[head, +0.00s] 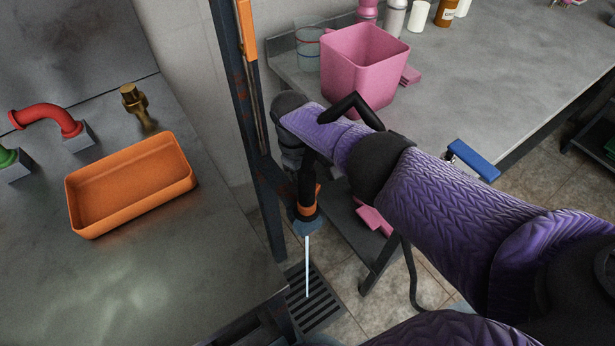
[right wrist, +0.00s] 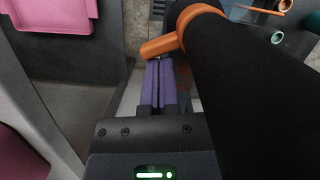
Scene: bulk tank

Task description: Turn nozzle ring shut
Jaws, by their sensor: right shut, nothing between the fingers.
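The nozzle (head: 306,190) is black and hangs downward beside a dark post in the head view. A pale stream of water (head: 307,265) runs from its tip. Its orange nozzle ring (head: 308,212) is near the lower end. In the right wrist view the ring (right wrist: 193,17) wraps the thick black nozzle body (right wrist: 245,85), with an orange lug (right wrist: 161,47) sticking out to the left. My right gripper (right wrist: 157,66) is shut and empty, its purple fingertips right by the lug. I cannot tell whether they touch it. My left gripper is not in view.
A floor drain (head: 316,298) lies under the stream. The dark post (head: 243,120) stands left of the nozzle. A grey bench (head: 470,70) holds a pink bucket (head: 362,65) and bottles. An orange tray (head: 130,185) sits on the grey surface at left.

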